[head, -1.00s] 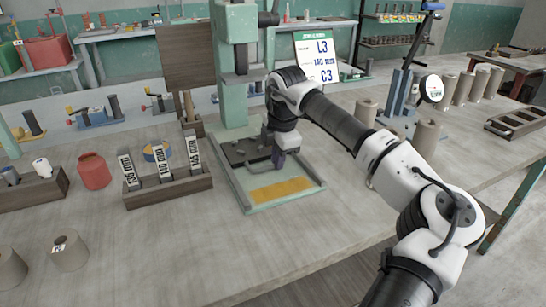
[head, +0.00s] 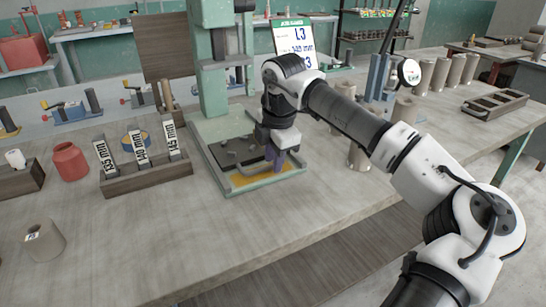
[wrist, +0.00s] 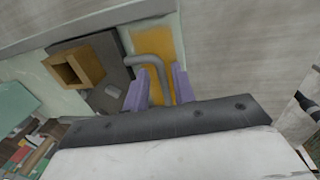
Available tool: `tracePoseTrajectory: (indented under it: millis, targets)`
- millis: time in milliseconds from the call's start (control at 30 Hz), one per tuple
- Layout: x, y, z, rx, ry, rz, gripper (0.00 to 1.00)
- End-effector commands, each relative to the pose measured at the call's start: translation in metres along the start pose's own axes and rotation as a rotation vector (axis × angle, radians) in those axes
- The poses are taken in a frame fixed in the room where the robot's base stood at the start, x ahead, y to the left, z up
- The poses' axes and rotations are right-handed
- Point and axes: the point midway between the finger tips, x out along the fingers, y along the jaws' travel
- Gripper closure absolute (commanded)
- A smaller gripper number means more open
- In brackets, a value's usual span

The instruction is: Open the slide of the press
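The green press (head: 210,75) stands on the table. Its slide is a dark plate (head: 232,153) on the pale green base, beside a yellow strip (head: 245,179); the plate also shows in the wrist view (wrist: 112,75). A grey bent handle (wrist: 152,62) reaches from the plate over the yellow strip (wrist: 150,40). My gripper (head: 274,157) is low over the front right of the base. In the wrist view its two purple fingers (wrist: 160,82) stand apart on either side of the handle.
A wooden rack (head: 145,181) with upright length gauges, a red jar (head: 70,162) and a clay cylinder (head: 45,243) stand left of the press. More clay cylinders (head: 440,76) and a dial stand (head: 380,75) are at right. The table front (head: 240,235) is clear.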

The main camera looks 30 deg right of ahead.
Motion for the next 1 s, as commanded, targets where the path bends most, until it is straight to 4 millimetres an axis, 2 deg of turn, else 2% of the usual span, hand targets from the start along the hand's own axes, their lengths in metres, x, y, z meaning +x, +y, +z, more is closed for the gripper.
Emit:
tracePoseTrajectory:
  millis: [333,467,800,1000]
  targets:
    - [-0.001,0.0,-0.001,-0.001,0.001,0.0,0.67]
    - [-0.012,0.001,0.0,0.0,-0.001,0.001,0.67]
    - [-0.087,0.001,0.0,0.0,-0.002,0.003,0.67]
    - [-0.122,0.001,0.0,0.001,-0.001,0.001,0.67]
